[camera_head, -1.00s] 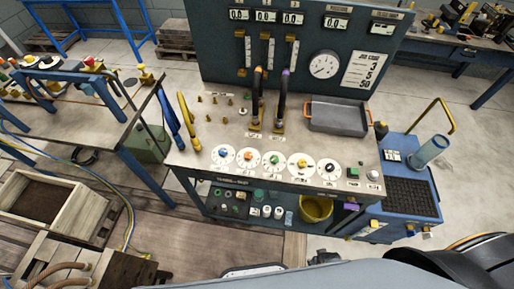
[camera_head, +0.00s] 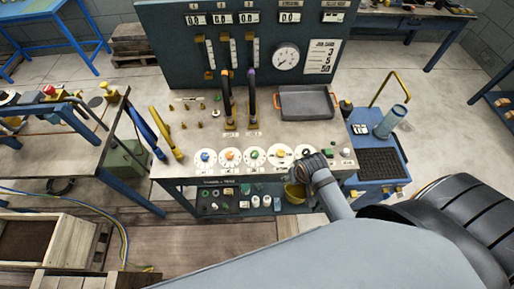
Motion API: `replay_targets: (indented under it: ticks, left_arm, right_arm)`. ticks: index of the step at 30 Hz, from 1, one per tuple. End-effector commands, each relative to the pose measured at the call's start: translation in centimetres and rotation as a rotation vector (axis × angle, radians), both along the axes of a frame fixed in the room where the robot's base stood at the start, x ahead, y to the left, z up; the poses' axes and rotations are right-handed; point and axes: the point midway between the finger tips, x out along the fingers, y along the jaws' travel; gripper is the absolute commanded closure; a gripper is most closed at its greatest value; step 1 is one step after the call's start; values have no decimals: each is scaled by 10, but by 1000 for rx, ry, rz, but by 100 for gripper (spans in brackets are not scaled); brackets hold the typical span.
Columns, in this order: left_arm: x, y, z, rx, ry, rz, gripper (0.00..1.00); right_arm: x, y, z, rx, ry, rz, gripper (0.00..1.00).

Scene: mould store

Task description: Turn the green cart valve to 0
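A green knob (camera_head: 255,154) sits on the third of several round white dials along the front of the bench top. Its pointer setting is too small to read. No gripper touches it. A grey arm of mine comes in from the bottom right. Its dark far end, with my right gripper (camera_head: 318,166), is over the bench's front right corner, to the right of the green knob. It partly covers the last dial with the black knob. Its fingers are too small and dark to tell open from shut. My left gripper is not in view.
Two upright levers (camera_head: 250,100) stand behind the dials. A grey tray (camera_head: 305,103) lies behind on the right. A blue cart (camera_head: 396,143) stands right of the bench.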

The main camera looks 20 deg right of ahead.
Motion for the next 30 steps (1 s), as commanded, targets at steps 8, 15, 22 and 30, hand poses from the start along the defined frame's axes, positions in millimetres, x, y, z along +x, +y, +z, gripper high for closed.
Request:
replay_targets:
  ticks: [8, 15, 22, 30]
  left_arm:
    - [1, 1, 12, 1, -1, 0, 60]
    - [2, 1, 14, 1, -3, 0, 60]
    - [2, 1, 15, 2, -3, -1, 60]
    - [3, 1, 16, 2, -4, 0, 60]
  right_arm:
    - [45, 21, 53, 223, 58, -434, 47]
    - [100, 35, 66, 425, 205, -937, 47]
    - [149, 44, 82, 557, 398, -1427, 47]
    - [156, 47, 82, 573, 438, -1518, 47]
